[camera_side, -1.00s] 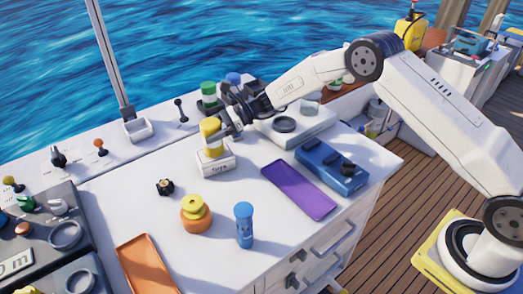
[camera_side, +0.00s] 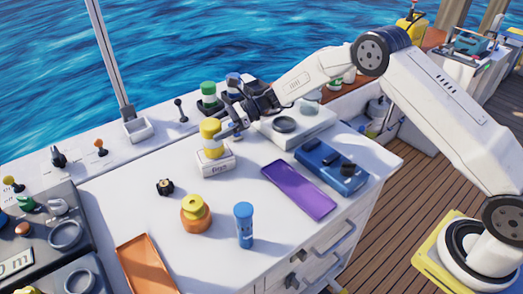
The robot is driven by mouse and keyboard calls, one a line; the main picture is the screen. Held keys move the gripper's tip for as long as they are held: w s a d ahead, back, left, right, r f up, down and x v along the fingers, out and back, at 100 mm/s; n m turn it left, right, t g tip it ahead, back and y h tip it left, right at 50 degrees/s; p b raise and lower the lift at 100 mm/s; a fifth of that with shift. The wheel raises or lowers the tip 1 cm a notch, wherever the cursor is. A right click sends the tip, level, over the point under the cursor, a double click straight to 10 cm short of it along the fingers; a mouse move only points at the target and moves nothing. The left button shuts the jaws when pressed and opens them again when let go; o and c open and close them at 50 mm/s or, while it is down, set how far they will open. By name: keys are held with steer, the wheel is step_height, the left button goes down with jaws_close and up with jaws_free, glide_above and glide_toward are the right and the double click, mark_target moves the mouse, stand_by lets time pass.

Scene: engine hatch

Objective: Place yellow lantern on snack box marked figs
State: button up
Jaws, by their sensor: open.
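The yellow lantern (camera_side: 211,136) stands upright on the white snack box marked figs (camera_side: 217,162), on the white counter.
Behind stand a green-topped lantern (camera_side: 209,95) and a blue-topped one partly hidden by my wrist. A purple tray (camera_side: 298,189), a blue case (camera_side: 331,166), an orange-yellow round item (camera_side: 196,214) and a blue cylinder (camera_side: 244,225) stand on the counter. Free counter lies left of the box.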

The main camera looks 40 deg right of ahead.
steer(key=v, duration=1)
steer(key=shift+s, duration=0.1)
stand_by(0.3)
steer(key=s+d+n+h, duration=0.3)
steer(key=s+n+h, duration=0.4)
steer(key=s+n, duration=0.3)
steer(key=s+d+f+n+g+h, duration=0.1)
steer(key=s+d+n+h, duration=0.2)
steer(key=s, duration=1.6)
steer(key=n+h, duration=0.4)
steer(key=n, duration=0.4)
steer(key=shift+s+f, duration=0.2)
steer(key=shift+s, duration=0.1)
